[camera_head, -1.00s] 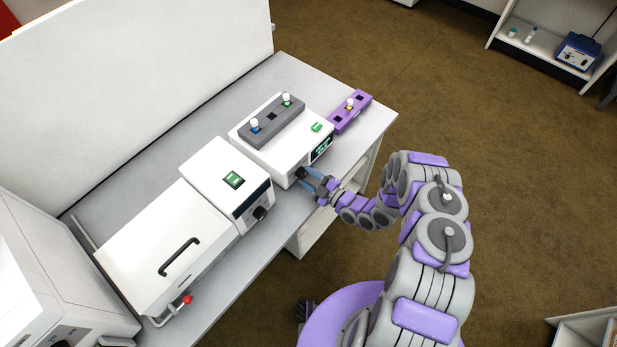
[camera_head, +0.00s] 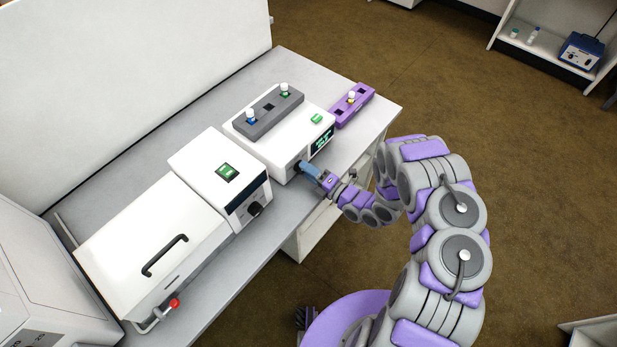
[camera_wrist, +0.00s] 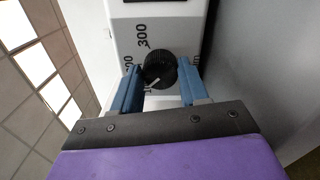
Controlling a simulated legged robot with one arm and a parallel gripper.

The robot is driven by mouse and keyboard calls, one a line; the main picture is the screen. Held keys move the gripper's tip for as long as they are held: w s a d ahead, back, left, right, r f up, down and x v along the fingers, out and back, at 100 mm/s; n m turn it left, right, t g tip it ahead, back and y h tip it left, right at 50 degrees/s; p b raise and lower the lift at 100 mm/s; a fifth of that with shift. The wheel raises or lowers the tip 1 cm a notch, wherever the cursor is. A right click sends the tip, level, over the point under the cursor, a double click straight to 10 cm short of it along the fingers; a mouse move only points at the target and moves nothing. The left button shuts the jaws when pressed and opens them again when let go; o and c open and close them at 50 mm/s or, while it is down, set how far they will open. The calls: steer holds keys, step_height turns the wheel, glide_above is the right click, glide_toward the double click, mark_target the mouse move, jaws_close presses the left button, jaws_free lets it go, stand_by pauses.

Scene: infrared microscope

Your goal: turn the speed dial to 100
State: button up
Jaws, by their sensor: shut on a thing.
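The speed dial (camera_wrist: 158,68) is a black ribbed knob on the front of a white device (camera_head: 262,150). In the wrist view a white pointer line on it points to the lower left, toward a partly hidden label starting with "1". The "300" mark is above the dial, and another partly covered number is at its left. My gripper (camera_wrist: 160,72) has its two blue fingers shut on the dial, one on each side. In the head view my gripper (camera_head: 304,168) is at the device's lower front, where it largely hides the dial.
The device carries a lit green display (camera_head: 322,141) and a grey rack (camera_head: 268,115) with capped vials. A purple rack (camera_head: 352,106) stands to its right. A second white instrument (camera_head: 222,180) with its own black knob stands left. Open floor lies right of the bench.

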steer(key=shift+s+f+n+b, duration=0.2)
steer(key=shift+n+b, duration=0.6)
steer(key=shift+b, duration=0.3)
steer(key=shift+s+f+n+b, duration=0.1)
steer(key=shift+f+n+b, duration=0.05)
steer(key=shift+n+b, duration=0.8)
steer(key=shift+w+r+b, duration=0.1)
steer(key=shift+r+b, duration=0.05)
steer(key=shift+b, duration=0.15)
steer(key=o, duration=0.9)
steer(key=shift+w, duration=0.15)
steer(key=shift+c, duration=0.2)
steer(key=shift+o, duration=1)
steer(key=shift+a+r, duration=0.1)
steer(key=p+v, duration=0.3)
steer(key=v, duration=1.4)
steer(key=shift+d+p, duration=0.25)
steer(key=shift+p, duration=0.1)
